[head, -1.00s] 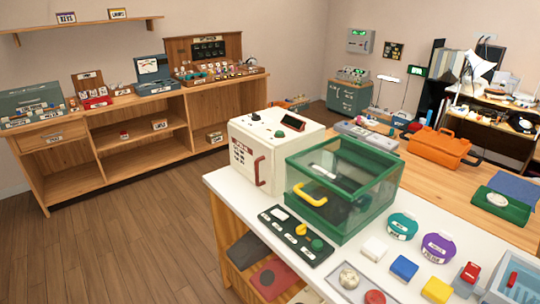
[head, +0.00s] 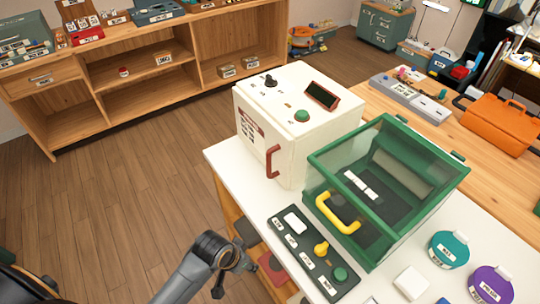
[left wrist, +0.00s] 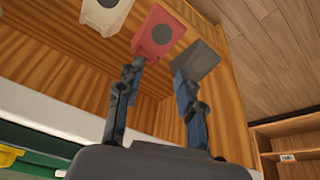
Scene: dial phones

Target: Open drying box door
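A white box (head: 300,115) with a red handle (head: 272,162) on its front stands on the white table; its front is shut. Beside it is a green-framed clear box (head: 390,185) with a yellow handle (head: 338,214), also closed. The labels are too small to tell which is the drying box. My left gripper (head: 244,262) is in front of the table's near left edge, below and left of both handles and apart from them. In the left wrist view its two fingers (left wrist: 160,70) are spread and empty. My right gripper is not in view.
A dark panel with switches (head: 308,255) lies in front of the green box. Below the tabletop, a red pad (left wrist: 158,32) and a grey pad (left wrist: 195,60) show on the wooden shelf. Teal and purple round containers (head: 450,250) stand right. The floor (head: 140,215) at left is clear.

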